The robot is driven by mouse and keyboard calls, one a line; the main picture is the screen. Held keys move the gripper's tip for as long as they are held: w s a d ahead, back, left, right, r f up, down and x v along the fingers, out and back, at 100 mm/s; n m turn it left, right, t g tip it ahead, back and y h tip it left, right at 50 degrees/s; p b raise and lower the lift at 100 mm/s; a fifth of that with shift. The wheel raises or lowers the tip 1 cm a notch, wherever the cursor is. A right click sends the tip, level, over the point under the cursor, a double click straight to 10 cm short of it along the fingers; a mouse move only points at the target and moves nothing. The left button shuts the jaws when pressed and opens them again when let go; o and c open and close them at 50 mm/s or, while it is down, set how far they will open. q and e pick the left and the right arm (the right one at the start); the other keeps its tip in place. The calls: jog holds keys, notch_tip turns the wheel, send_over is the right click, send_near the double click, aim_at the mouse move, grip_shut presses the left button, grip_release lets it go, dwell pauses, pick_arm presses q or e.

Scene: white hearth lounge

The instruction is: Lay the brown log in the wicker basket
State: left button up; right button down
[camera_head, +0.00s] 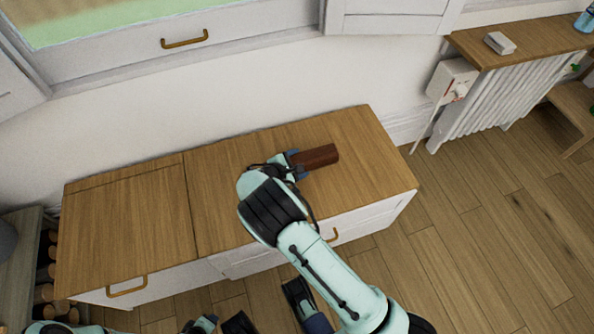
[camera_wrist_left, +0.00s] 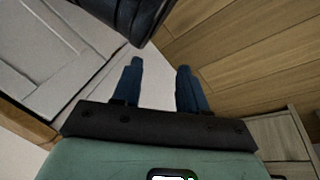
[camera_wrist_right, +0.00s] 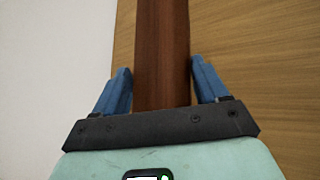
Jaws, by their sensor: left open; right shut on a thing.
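The brown log (camera_head: 320,156) is a short, squared reddish-brown piece over the wooden top of the low white cabinet. My right gripper (camera_head: 297,164) is shut on one end of it. In the right wrist view the log (camera_wrist_right: 162,50) runs straight out between the blue fingers (camera_wrist_right: 162,82). I cannot tell whether the log touches the cabinet top. My left gripper (camera_wrist_left: 159,66) is open and empty in the left wrist view, low in front of the cabinet. No wicker basket is visible in these views.
The cabinet top (camera_head: 135,220) is otherwise bare. Cut logs (camera_head: 45,275) are stacked at its left. A radiator (camera_head: 490,105) with a wooden shelf (camera_head: 520,35) stands at the right. Wooden floor (camera_head: 490,240) is open at the right. A dark arm part crosses the left wrist view's top.

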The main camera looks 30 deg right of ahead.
pick_arm(q)
jog(key=shift+s+a+f+g+b, duration=0.2)
jog(key=shift+s+f+g+b, duration=0.3)
jog(key=shift+s+f, duration=0.7)
pick_arm(e)
jog(key=shift+f, duration=1.9)
pick_arm(q)
jog(key=shift+s, duration=0.1)
pick_arm(e)
jog(key=shift+f, duration=0.1)
jog(key=shift+c, duration=0.7)
grip_release()
jog(key=shift+f, duration=0.1)
jog(key=shift+o, duration=0.6)
